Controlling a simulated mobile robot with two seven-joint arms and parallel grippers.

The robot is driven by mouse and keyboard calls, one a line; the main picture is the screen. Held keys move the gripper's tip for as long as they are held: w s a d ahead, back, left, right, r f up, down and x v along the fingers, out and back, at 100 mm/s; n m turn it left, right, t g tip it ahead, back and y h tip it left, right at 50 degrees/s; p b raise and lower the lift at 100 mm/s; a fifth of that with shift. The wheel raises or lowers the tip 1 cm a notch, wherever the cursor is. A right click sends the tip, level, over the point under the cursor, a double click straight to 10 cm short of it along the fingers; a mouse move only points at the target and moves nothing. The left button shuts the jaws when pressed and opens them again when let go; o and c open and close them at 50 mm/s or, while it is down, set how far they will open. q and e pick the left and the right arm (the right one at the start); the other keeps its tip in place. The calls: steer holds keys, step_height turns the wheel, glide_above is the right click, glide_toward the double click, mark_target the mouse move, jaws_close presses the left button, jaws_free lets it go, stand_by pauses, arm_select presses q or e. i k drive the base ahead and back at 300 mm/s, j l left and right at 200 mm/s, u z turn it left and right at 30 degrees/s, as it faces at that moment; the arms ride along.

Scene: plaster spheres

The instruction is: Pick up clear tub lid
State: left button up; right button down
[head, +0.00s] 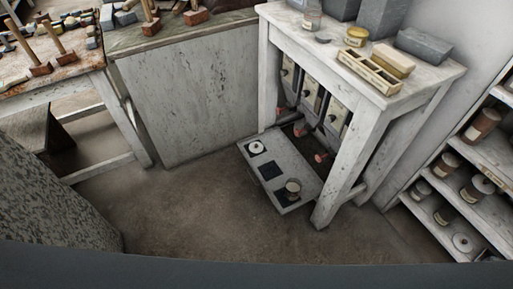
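I cannot make out for certain which thing is the clear tub lid. A small round whitish disc (256,147) with a dark centre lies on the far left end of a low grey board (293,164) near the floor. A small round tub or jar (292,189) with a pale top stands at that board's near end. Another pale disc (462,243) with a knob-like centre is on the lowest shelf at right. A clear glass-like tub (311,16) stands on the white table. Neither of my grippers is in view.
The white table (437,77) carries grey blocks, a yellow tub (356,36) and a divided wooden tray (370,72). Its legs flank the low board. A shelf unit (492,158) with jars stands right. A bench (58,81) with mallets stands left. The brown floor (200,215) is clear.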

mark_target(255, 146)
steer(key=i+z, duration=0.1)
steer(key=z, duration=0.45)
steer(key=i+j+z, duration=0.6)
steer(key=i+j, duration=0.25)
steer(key=j, duration=0.15)
steer(key=i+j, duration=0.25)
steer(key=j, duration=0.15)
steer(key=i+j+z, duration=0.1)
steer(key=i+j, duration=0.2)
steer(key=j, duration=0.1)
